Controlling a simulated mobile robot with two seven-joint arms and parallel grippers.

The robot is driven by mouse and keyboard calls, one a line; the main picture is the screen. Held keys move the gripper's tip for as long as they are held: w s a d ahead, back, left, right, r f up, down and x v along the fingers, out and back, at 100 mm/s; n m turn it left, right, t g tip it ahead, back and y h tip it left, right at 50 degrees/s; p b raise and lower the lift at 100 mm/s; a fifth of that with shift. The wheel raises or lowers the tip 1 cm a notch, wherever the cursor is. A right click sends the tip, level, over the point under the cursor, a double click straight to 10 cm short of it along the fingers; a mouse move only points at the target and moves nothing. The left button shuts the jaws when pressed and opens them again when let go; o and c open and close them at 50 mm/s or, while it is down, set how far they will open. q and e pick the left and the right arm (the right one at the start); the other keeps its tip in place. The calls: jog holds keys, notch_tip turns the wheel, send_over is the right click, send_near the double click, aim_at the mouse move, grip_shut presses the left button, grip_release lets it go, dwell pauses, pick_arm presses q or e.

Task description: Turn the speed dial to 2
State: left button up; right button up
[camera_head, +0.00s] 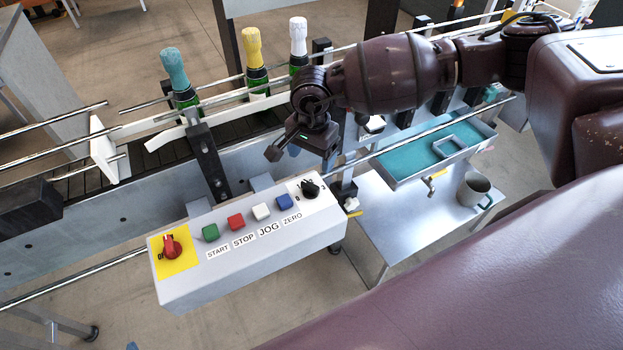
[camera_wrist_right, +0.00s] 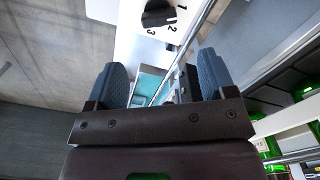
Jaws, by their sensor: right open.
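The speed dial (camera_head: 310,189) is a black knob on a white plate at the right end of the control box (camera_head: 250,255). My left gripper is not in view.
The box also has a red rotary switch (camera_head: 172,246) on yellow and green, red, white and blue buttons. Foil-topped bottles (camera_head: 180,80) stand on the conveyor behind. A teal tray (camera_head: 410,158) and a mug (camera_head: 473,189) are at right. Space above the box front is clear.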

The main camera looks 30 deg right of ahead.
aim_at(311, 183)
notch_tip(311, 183, down, 8)
jog(key=shift+r, duration=0.1)
jog(key=shift+f, duration=0.5)
jog(key=c, duration=0.9)
jog(key=shift+c, duration=0.2)
